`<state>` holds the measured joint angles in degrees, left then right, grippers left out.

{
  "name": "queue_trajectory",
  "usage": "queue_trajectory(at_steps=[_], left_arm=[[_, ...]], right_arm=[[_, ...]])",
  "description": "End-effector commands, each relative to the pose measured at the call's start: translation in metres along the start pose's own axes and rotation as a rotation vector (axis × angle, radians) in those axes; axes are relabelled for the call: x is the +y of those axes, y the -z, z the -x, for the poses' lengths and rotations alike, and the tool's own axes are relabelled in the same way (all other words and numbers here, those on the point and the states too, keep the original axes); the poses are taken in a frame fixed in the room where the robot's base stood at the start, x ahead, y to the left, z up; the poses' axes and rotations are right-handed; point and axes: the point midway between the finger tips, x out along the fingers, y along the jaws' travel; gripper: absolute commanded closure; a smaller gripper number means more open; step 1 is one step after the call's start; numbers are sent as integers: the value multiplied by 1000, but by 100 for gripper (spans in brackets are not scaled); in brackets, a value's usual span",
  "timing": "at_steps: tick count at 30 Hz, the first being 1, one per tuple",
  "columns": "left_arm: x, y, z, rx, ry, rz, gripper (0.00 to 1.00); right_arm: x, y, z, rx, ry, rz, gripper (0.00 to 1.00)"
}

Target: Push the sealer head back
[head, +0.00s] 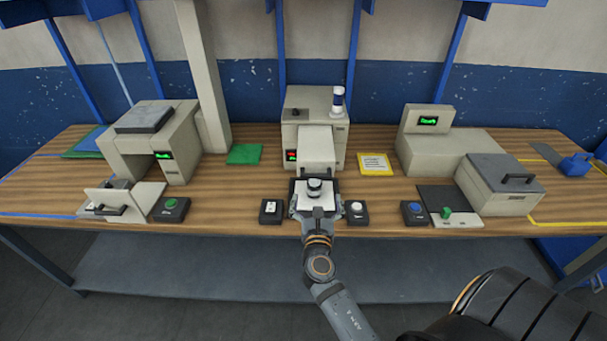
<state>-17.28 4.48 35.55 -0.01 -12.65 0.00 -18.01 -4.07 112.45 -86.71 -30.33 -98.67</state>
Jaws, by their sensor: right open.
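The middle machine (293,109) is a beige box with a pale block (317,143) jutting from its front. This block looks like the sealer head, but I cannot tell for sure. Below it, at the front of the machine, is a white plate (303,205) with a round dark piece (314,186) on it. My right gripper (317,207) is open at the plate, just in front of the round piece. I cannot tell whether it touches anything. It hides part of the plate's front. My left gripper is not in view.
A switch box (270,211) and a white-button box (356,212) flank the plate closely. Other machines stand left (185,148) and right (440,150). A blue-and-white cylinder (338,101) stands on the middle machine. A yellow-edged card (375,164) and green pad (244,154) lie beside it.

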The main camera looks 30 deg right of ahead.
Motion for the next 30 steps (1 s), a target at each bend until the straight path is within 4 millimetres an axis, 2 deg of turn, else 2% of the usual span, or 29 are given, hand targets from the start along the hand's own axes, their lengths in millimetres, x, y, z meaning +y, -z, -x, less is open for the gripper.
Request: queue_trajectory(at_steps=[5, 12, 16, 21, 28, 30], left_arm=[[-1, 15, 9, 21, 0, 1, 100], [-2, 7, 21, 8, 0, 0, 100], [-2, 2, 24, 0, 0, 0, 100], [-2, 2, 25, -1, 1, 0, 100], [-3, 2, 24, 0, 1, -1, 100], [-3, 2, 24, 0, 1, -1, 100]], right_arm=[[1, -3, -21, -2, -3, 1, 0], [1, -2, -73, 0, -2, -1, 0], [1, 0, -93, 2, -2, -3, 0], [0, 1, -104, 3, -2, -4, 0], [0, 2, -104, 3, -2, -5, 0], [1, 2, -104, 3, -2, -5, 8]])
